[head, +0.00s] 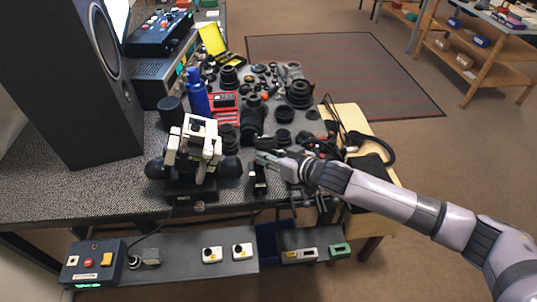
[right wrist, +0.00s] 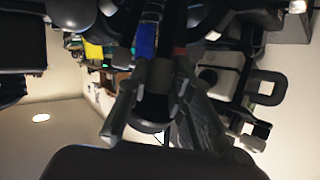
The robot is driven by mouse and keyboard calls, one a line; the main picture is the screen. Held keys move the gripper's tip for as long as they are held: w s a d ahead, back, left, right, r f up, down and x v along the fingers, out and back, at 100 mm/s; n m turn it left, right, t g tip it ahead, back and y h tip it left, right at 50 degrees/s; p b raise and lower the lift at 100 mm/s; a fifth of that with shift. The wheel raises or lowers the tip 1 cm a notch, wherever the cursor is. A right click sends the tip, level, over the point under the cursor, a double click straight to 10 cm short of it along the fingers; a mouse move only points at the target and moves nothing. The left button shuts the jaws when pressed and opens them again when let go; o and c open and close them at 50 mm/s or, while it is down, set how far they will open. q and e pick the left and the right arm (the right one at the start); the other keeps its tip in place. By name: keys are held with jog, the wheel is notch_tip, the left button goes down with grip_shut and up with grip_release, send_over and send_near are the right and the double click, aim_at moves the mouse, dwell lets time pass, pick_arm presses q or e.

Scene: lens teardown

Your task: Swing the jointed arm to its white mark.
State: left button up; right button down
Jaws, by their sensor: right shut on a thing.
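My right gripper (head: 264,158) reaches in from the right, over the front edge of the bench. In the right wrist view, my right gripper (right wrist: 152,112) has its two fingers around a dark, rounded bar (right wrist: 158,78). It is shut on this bar, which I take to be the jointed arm; its joints are hard to make out. In the head view the fingers and wrist hide most of it. A black upright piece (head: 259,179) with a pale patch stands just below the fingers. I cannot tell whether the patch is the white mark. My left gripper is not in view.
A white and black instrument (head: 196,147) with round black knobs stands left of the gripper. Behind are a blue bottle (head: 196,92), a red tray (head: 224,109) and many lens parts. A tall speaker (head: 85,75) fills the left. A lower shelf (head: 180,269) holds small boxes.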

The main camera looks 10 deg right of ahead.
jog(key=shift+f, duration=0.1)
jog(key=s+n+t+b, duration=0.1)
jog(key=b, duration=0.2)
jog(key=s+f+n+t+y+b, duration=0.1)
jog(key=s+b, duration=0.1)
jog(key=b, duration=0.1)
jog(key=s+t+y+b, duration=0.1)
jog(key=t+b, duration=0.1)
jog(key=b, duration=0.2)
jog(key=shift+s+f+n, duration=0.2)
jog(key=shift+f+n, duration=0.05)
jog(key=shift+n, duration=0.15)
jog(key=c, duration=1.4)
grip_release()
